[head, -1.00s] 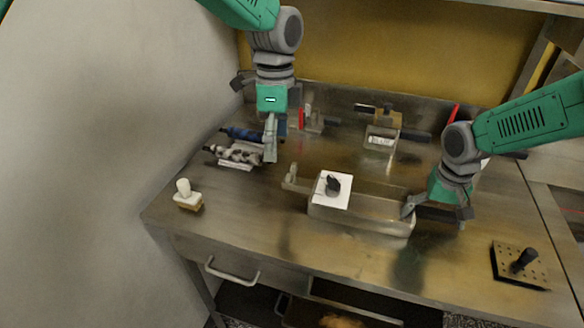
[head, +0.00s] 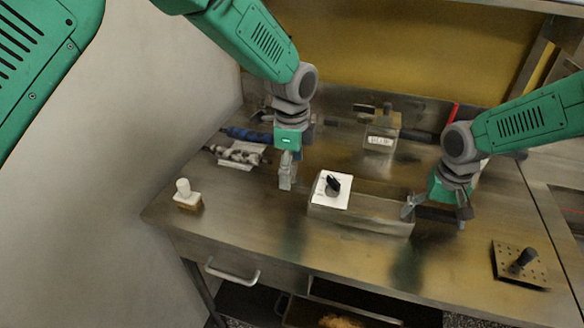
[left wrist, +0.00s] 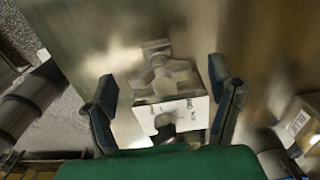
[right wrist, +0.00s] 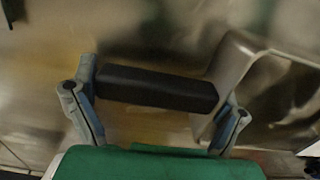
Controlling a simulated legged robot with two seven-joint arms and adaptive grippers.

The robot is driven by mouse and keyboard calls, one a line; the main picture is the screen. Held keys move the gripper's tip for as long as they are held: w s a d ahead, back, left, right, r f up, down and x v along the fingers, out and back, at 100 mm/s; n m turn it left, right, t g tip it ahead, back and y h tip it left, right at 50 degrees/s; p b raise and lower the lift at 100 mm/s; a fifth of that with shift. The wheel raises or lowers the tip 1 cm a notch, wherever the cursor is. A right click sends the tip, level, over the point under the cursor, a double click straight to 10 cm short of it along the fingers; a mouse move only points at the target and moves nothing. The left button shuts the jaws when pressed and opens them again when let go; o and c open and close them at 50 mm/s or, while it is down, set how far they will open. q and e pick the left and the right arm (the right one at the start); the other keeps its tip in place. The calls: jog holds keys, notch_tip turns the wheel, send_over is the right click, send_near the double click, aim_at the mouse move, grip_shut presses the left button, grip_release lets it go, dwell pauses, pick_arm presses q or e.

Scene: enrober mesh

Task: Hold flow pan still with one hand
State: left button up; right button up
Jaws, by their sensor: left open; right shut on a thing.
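The flow pan (head: 372,216) is a long metal trough near the middle of the steel bench. A white plate (head: 324,198) with a black knob (head: 333,185) sits at its left end. My right gripper (head: 437,210) is shut at its right end, where a black bar (right wrist: 155,88) spans between the fingers beside the pan's wall (right wrist: 232,65). My left gripper (head: 286,183) is open just left of the pan.
A white-handled brush or scraper (head: 187,195) stands at the bench's left. Bottles or piping bags (head: 237,153) lie behind. A metal box (head: 380,137) stands at the back, and a perforated plate with a black handle (head: 521,262) at front right. The front middle is clear.

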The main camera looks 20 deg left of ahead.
pick_arm(q)
jog(key=shift+f, duration=0.1)
jog(key=c, duration=1.2)
jog(key=shift+n, duration=0.3)
jog(key=n, duration=0.4)
pick_arm(e)
jog(key=shift+s, duration=0.1)
pick_arm(q)
jog(key=n, duration=0.4)
jog(key=shift+n, duration=0.4)
jog(key=n, duration=0.4)
jog(key=shift+w+n, duration=0.1)
jog(key=shift+n, duration=2.1)
pick_arm(e)
jog(key=shift+f, duration=0.1)
